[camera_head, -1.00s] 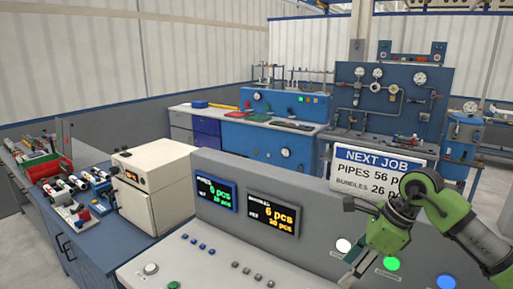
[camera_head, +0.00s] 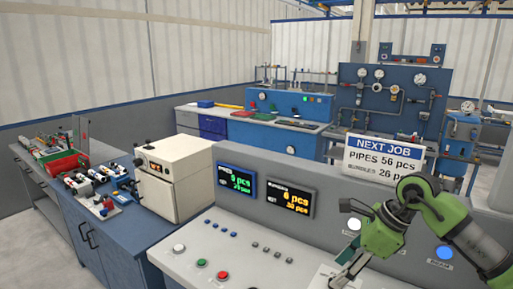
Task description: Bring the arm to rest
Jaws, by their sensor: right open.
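My right arm comes in from the lower right, green and grey. Its right gripper (camera_head: 343,275) points down and to the left over the right part of the control console (camera_head: 265,262). The jaws are open and I see nothing between them. The fingertips are small and close to the bottom edge, so I cannot tell whether they touch the console. My left gripper is not in view.
The console carries two lit displays (camera_head: 285,197), a red button (camera_head: 222,275), a white lamp (camera_head: 354,224) and a blue lamp (camera_head: 444,252). A NEXT JOB sign (camera_head: 382,158) stands behind my arm. A cream oven-like box (camera_head: 175,180) stands left.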

